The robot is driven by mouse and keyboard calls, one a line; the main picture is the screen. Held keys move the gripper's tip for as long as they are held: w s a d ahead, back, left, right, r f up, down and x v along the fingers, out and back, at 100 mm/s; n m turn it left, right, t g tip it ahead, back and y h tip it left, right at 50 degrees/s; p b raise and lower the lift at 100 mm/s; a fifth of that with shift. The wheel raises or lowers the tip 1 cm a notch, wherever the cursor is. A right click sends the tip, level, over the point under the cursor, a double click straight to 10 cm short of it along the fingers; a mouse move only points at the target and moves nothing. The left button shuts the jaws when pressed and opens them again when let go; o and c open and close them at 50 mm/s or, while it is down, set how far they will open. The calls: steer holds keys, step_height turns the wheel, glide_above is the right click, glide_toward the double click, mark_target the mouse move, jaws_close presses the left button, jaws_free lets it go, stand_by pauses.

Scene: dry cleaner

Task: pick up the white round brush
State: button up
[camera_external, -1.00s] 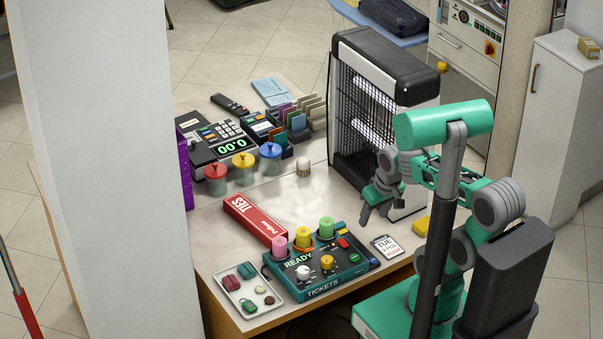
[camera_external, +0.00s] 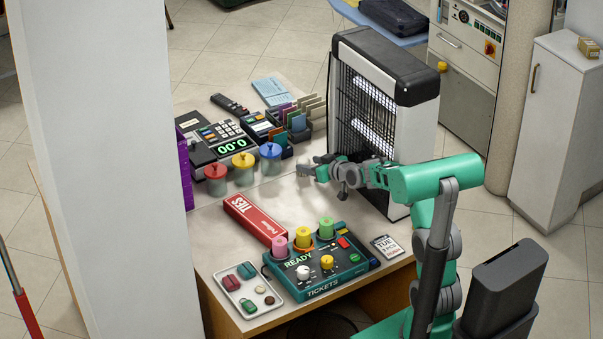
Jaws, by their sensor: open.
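My gripper (camera_external: 305,166) is open and low over the counter (camera_external: 283,200), just right of the blue-lidded jar. It reaches in from the right, with the arm nearly level. The small white round brush stood upright at this spot in the earlier frame. My gripper now covers it, so I cannot make it out clearly. I cannot tell whether the brush is between the fingers or touching them.
Lidded jars, red (camera_external: 216,178), yellow (camera_external: 243,167) and blue (camera_external: 270,158), stand left of my gripper. A card rack (camera_external: 300,122) is behind it. The black-and-white heater-like unit (camera_external: 405,115) stands close right. A red box (camera_external: 254,219) and ticket console (camera_external: 320,262) lie in front.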

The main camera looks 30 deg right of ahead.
mark_target(299, 162)
steer(key=x, duration=0.7)
steer(key=shift+d, duration=0.15)
steer(key=shift+c, duration=0.5)
jaws_close()
